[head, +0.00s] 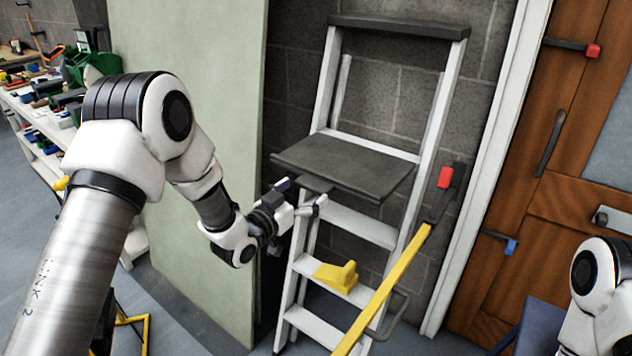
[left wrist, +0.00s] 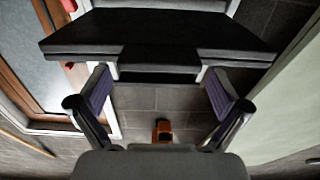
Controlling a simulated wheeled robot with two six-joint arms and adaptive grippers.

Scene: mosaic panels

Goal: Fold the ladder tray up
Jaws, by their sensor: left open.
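The ladder tray (head: 345,163) is a flat dark grey panel folded out roughly level from the white stepladder (head: 421,160). It also shows as a wide dark slab across the top of the left wrist view (left wrist: 215,38). My left gripper (head: 302,196) is open and empty at the tray's near left edge. In the left wrist view its two fingers stand apart, with a dark lip (left wrist: 158,72) of the tray between or just beyond them. I cannot tell whether they touch it. My right gripper is out of view.
A yellow block (head: 337,277) sits on a lower step. A yellow bar (head: 385,290) slants in front of the ladder's right side. A pale green panel (head: 190,190) stands left, a wooden door (head: 545,200) right. A cluttered bench (head: 30,125) is far left.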

